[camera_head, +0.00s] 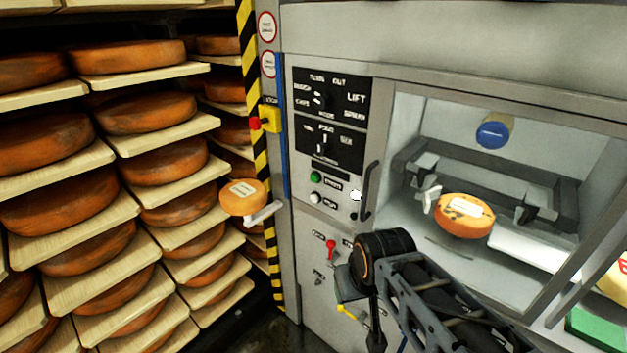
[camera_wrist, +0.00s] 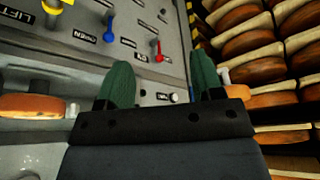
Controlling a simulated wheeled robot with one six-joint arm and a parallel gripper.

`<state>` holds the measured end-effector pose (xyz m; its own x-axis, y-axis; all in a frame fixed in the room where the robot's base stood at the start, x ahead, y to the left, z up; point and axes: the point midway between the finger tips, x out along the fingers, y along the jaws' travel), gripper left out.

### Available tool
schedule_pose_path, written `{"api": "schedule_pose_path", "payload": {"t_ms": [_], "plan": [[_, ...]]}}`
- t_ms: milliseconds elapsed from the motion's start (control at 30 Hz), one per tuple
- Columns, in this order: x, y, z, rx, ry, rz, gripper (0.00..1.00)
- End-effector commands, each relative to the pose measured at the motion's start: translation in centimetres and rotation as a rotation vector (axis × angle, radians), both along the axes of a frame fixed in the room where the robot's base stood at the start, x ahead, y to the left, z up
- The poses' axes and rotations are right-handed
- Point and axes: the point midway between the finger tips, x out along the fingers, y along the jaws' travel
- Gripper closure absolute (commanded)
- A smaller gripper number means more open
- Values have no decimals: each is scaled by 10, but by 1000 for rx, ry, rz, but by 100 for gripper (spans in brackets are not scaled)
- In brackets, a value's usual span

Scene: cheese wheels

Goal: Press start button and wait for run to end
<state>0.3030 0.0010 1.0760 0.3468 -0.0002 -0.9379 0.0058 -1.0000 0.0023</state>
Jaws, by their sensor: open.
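The machine's control panel (camera_head: 328,140) carries a round green button (camera_head: 315,177) with a white button (camera_head: 316,197) below it. Their small labels are too blurred to read. My gripper (camera_wrist: 160,85) is open and empty, its two green fingers pointing at the panel. In the wrist view, a white button (camera_wrist: 174,97) and a red lever (camera_wrist: 158,52) show between the fingers; the green button is not visible there. In the head view my arm is in front of the lower panel, and the fingertips cannot be made out.
An orange cheese wheel (camera_head: 464,215) sits in the machine's glazed chamber. A smaller cheese (camera_head: 243,197) rests on a holder left of the panel. Shelves of cheese wheels (camera_head: 165,160) fill the left. The red lever (camera_head: 331,245) and other switches crowd the lower panel near my arm.

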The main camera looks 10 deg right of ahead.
Motion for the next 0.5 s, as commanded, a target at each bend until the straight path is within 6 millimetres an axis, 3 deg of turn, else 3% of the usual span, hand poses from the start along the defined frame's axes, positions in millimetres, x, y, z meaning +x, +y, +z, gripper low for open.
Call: {"api": "schedule_pose_path", "payload": {"t_ms": [67, 500], "plan": [[0, 0, 0, 0, 0, 0, 47], [0, 0, 0, 0, 0, 0, 89]]}}
